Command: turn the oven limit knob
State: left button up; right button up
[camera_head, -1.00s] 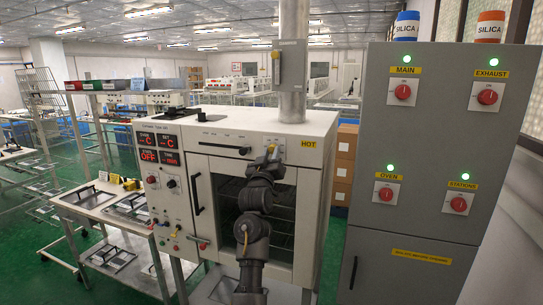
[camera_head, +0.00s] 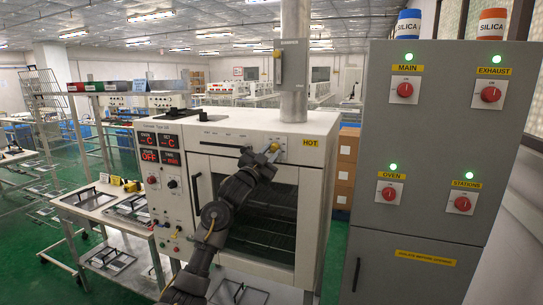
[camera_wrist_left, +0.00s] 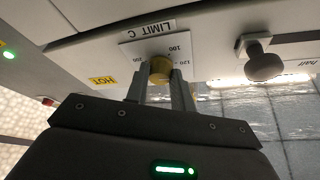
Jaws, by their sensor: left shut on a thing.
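The limit knob (camera_wrist_left: 160,70) is a small yellow-brown knob on a white dial plate marked LIMIT C (camera_wrist_left: 150,32) in the left wrist view. It is on the upper right front of the white oven (camera_head: 218,137) and shows partly as a yellow spot (camera_head: 275,147) in the head view. My left gripper (camera_wrist_left: 160,88) is shut on the knob, with one finger on each side of it; in the head view the gripper (camera_head: 268,154) is at the oven's top edge. My right gripper is in neither view.
A dark handle knob (camera_wrist_left: 263,62) stands out beside the dial. The oven's glass door (camera_head: 265,215) is below. A grey cabinet (camera_head: 425,130) with several red switches and green lights stands to the right. A table with trays (camera_head: 100,200) is at left.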

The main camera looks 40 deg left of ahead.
pick_arm(q)
jog(key=m+h, duration=0.1)
jog(key=m, duration=0.1)
jog(key=m+g+h, duration=0.1)
jog(key=m, duration=0.1)
jog(key=m+h, duration=0.1)
jog(key=m, duration=0.2)
jog(key=shift+a+r, duration=0.2)
jog(key=shift+r, duration=0.05)
jog(key=m, duration=0.2)
jog(key=m+g, duration=0.1)
jog(key=m, duration=0.1)
jog(key=shift+s+r+g+h+p, duration=0.1)
jog(key=shift+r+g+h+p, duration=0.1)
jog(key=shift+g+h+p, duration=0.15)
jog(key=shift+m, duration=0.7)
jog(key=shift+g, duration=0.25)
jog(key=o, duration=1)
jog(key=shift+f, duration=0.1)
